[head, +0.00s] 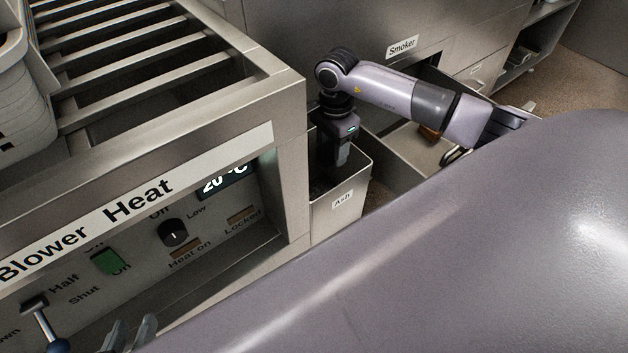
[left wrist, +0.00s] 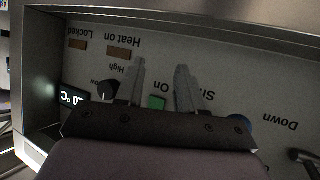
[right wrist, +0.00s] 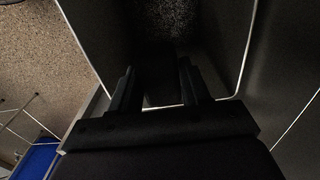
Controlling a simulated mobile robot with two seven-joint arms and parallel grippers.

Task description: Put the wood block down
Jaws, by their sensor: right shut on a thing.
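My right gripper (head: 335,158) points down into the mouth of the open metal bin labelled Ash (head: 340,205). In the right wrist view its fingers (right wrist: 158,90) are shut on a dark, block-shaped thing (right wrist: 155,72), which I take as the wood block; shadow hides its colour and lower end. In the head view the block is hard to make out against the gripper and bin. My left gripper (head: 130,335) is at the lower left, in front of the control panel. In the left wrist view its fingers (left wrist: 158,85) are apart with nothing between them.
The control panel (head: 140,255) with knob, switches and lever is left of the bin. A slatted metal rack (head: 150,70) is above it. The bin's walls stand close around my right gripper. Another open container (head: 400,150) with a brown thing (head: 428,134) is behind my right arm.

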